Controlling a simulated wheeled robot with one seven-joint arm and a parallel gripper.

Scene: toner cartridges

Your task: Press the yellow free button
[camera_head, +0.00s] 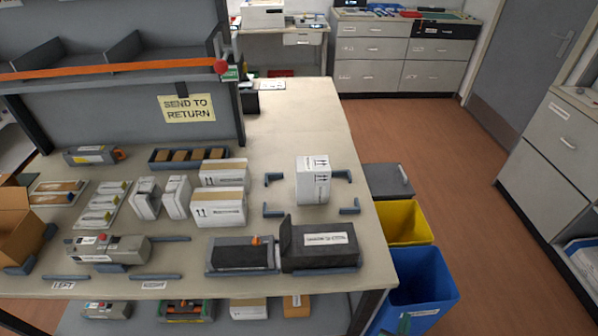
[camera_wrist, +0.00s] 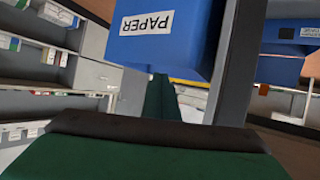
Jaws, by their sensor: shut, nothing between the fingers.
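I cannot clearly make out a yellow free button in either view. A grey device (camera_head: 112,250) with a small red part on top and pale labels lies at the front left of the table, above the LEFT and RIGHT labels. My gripper (camera_wrist: 160,82) is shut and empty, its green fingers pointing toward the blue PAPER bin (camera_wrist: 165,38) in the wrist view.
The table (camera_head: 285,125) holds white boxes (camera_head: 313,180), an open cardboard box (camera_head: 18,225) and black trays (camera_head: 240,255). A yellow bin (camera_head: 405,220) stands behind the blue one. A rack with a SEND TO RETURN sign (camera_head: 187,108) rises at the back. Floor at right is clear.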

